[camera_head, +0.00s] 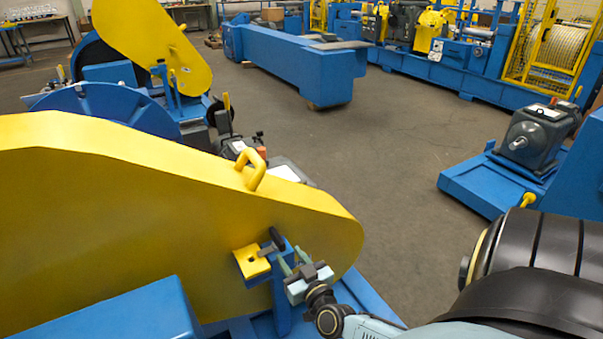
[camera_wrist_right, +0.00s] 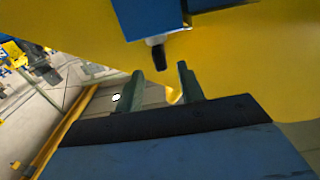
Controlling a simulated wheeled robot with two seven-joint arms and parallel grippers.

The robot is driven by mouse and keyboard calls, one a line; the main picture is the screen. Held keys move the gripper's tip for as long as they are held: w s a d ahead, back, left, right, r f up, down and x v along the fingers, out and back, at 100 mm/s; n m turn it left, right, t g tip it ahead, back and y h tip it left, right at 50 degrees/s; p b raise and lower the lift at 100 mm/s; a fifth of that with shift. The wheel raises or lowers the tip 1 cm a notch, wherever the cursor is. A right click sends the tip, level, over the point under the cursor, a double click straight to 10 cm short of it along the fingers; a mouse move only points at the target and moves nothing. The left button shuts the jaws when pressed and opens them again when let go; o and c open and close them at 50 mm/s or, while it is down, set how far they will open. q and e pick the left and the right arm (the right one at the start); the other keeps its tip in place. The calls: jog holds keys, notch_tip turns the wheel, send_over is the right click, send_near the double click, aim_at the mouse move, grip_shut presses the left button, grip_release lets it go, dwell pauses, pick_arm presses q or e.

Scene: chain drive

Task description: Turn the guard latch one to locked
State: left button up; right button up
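The large yellow chain guard (camera_head: 180,190) fills the left of the head view, with a looped yellow handle on top. The guard latch, a black lever (camera_head: 272,240), sits at the top of a blue post (camera_head: 281,300) beside a yellow plate (camera_head: 252,262) on the guard's side. My right gripper (camera_head: 293,262) is just right of the lever. In the right wrist view its two green fingers (camera_wrist_right: 160,88) are apart with no part held between them. The lever's black tip (camera_wrist_right: 158,56) shows just ahead of the gap, under a blue block (camera_wrist_right: 148,18). My left gripper is out of view.
A blue box-shaped part (camera_head: 120,315) stands in front of the guard at lower left. A grey motor (camera_head: 535,135) on a blue base stands at right. Open grey floor (camera_head: 390,150) lies between the guard and the machines behind.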

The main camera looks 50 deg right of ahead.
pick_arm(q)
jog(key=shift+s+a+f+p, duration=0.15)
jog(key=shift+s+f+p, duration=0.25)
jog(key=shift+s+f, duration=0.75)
pick_arm(e)
jog(key=v, duration=0.5)
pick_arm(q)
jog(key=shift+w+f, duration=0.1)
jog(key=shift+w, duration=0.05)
